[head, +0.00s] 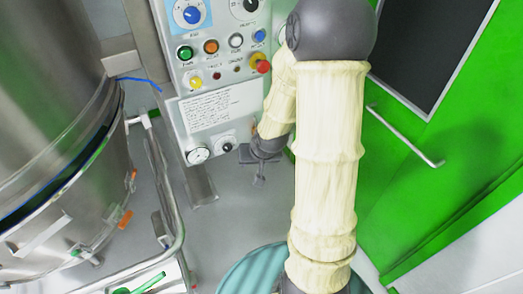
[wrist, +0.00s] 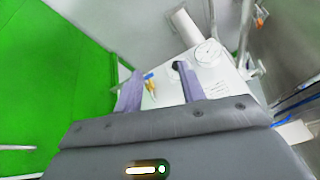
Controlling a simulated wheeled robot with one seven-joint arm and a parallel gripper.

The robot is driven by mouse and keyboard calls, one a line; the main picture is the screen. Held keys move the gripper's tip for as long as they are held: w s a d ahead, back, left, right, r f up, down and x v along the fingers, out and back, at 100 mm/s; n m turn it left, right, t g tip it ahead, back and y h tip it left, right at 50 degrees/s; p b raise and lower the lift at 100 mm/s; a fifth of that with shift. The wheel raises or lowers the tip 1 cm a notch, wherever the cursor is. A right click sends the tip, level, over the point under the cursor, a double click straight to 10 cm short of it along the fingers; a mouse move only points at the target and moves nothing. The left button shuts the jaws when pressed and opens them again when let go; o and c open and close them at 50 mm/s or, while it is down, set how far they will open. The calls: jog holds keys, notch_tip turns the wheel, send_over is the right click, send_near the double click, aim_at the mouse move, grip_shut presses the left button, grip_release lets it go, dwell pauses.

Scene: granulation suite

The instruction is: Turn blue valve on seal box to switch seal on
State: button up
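The seal box (head: 222,108) is the pale grey box under the control panel, with a printed label, a round gauge (head: 197,155) and a dark knob (head: 226,145). The wrist view shows its face (wrist: 207,78) beyond my gripper (wrist: 158,70), with the gauge (wrist: 207,53) at upper right. A small blue and yellow part (wrist: 150,85), apparently the blue valve, shows between my fingers. My fingers are apart, and I see no grip on it; contact cannot be told. In the head view my gripper (head: 258,170) is beside the box's lower right, and the valve is mostly hidden there.
The control panel (head: 215,60) above carries knobs, coloured buttons and a red emergency stop (head: 262,65). A large steel vessel (head: 50,110) and metal rails (head: 170,200) stand at left. A green door (head: 430,110) with a handle (head: 405,135) is at right. Grey floor is open below the box.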

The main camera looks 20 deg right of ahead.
jog(key=w+d+f+m+t+y+b, duration=0.1)
jog(key=w+d+f+m+t+b, duration=0.25)
jog(key=f+b, duration=0.45)
jog(key=w+d+f+m+t+y+b, duration=0.2)
jog(key=w+f+m+b, duration=0.15)
jog(key=f, duration=0.75)
jog(key=w+d+f+m+t+h+b, duration=0.1)
jog(key=d+f+m+t+h+b, duration=0.2)
jog(key=d+m+t+b, duration=0.4)
jog(key=d+f+b, duration=0.1)
jog(key=d+b, duration=0.1)
jog(key=d, duration=0.1)
jog(key=shift+w+m, duration=0.3)
jog(key=shift+w, duration=0.05)
jog(key=shift+w+a+t, duration=0.1)
jog(key=shift+t, duration=0.15)
jog(key=w, duration=0.5)
jog(key=w+b, duration=0.1)
jog(key=w, duration=0.5)
jog(key=w+b, duration=0.1)
jog(key=w, duration=0.5)
jog(key=shift+w+a, duration=0.15)
jog(key=shift+a, duration=0.15)
